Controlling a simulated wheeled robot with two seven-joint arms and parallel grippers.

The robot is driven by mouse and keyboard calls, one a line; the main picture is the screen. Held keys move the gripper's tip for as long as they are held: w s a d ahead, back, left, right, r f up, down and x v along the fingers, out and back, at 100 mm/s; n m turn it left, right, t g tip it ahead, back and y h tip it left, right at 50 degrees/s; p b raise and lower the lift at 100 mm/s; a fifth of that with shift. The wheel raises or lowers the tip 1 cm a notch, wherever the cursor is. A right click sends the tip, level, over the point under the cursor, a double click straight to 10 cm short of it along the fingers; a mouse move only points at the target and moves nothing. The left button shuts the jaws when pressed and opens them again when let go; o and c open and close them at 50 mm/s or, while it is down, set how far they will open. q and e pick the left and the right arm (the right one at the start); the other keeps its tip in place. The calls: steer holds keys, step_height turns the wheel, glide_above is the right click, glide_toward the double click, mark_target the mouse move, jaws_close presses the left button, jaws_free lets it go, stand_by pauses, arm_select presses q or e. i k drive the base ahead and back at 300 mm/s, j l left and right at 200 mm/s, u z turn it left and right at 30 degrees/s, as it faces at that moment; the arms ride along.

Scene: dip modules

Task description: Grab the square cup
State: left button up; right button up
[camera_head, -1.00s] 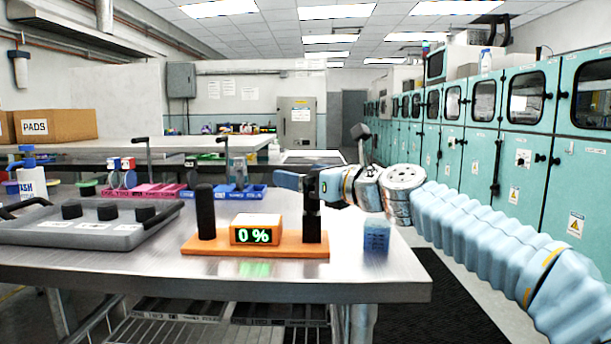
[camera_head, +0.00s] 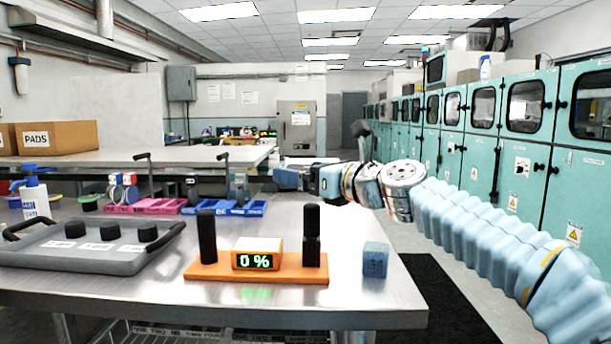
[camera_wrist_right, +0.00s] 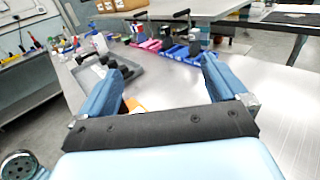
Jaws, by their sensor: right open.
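I cannot make out the cup in the wrist view. My left gripper is not in view.
An orange base (camera_head: 205,268) with two black posts and a "0 %" display stands left of the cup. A grey tray (camera_head: 60,258) with black knobs is at the left. Blue and pink bins (camera_head: 245,208) sit farther back. Teal cabinets (camera_head: 525,170) line the right wall.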

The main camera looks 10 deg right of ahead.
mark_target(376, 255)
steer(key=k, duration=1)
